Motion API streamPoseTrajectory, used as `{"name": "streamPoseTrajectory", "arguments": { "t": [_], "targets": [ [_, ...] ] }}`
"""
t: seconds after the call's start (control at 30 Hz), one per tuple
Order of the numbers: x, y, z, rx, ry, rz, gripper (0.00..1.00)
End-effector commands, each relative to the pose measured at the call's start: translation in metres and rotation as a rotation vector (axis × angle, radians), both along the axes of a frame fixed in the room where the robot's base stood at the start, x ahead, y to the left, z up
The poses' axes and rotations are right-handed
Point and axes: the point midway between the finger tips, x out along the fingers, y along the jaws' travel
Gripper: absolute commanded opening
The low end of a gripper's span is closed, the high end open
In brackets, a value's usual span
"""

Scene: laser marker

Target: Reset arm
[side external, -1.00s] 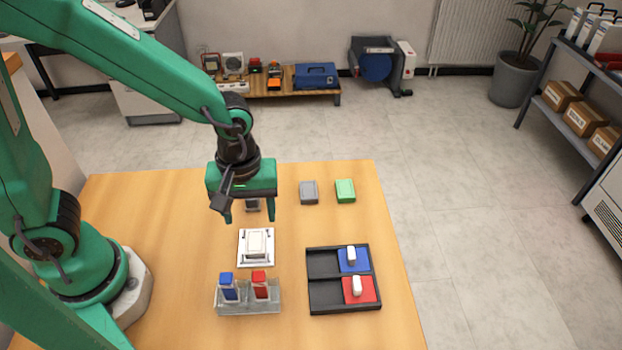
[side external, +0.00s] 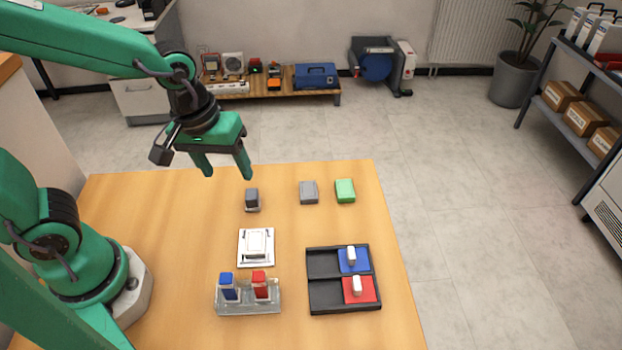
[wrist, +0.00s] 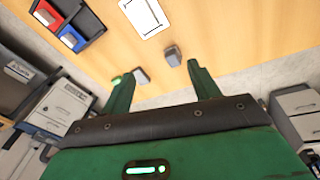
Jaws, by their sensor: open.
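My gripper (side external: 222,172) is open and empty, raised in the air above the back part of the wooden table (side external: 180,260). In the wrist view its two green fingers (wrist: 160,85) are spread apart with nothing between them. A small dark grey block (side external: 252,199) stands on the table to the right of the gripper and below it in the side view. It also shows in the wrist view near the right finger (wrist: 173,56). A white plate with a white piece on it (side external: 256,247) lies in front of that block.
A clear holder (side external: 248,297) carries a blue and a red piece. A grey block (side external: 309,192) and a green block (side external: 345,190) sit at the back. The table's left side is clear.

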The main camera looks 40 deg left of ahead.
Motion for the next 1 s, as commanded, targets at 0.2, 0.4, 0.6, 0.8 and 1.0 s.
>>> {"name": "streamPoseTrajectory", "arguments": {
  "t": [0.2,0.4,0.6,0.8,1.0],
  "targets": [
    [-0.009,0.03,0.035,0.035,-0.116,-0.145,0.61],
    [-0.023,0.054,0.061,0.099,-0.216,-0.28,0.61],
    [-0.037,0.07,0.078,0.17,-0.286,-0.387,0.61],
    [-0.044,0.077,0.085,0.208,-0.313,-0.439,0.61],
    [-0.045,0.078,0.085,0.212,-0.314,-0.446,0.61]
  ]
}}
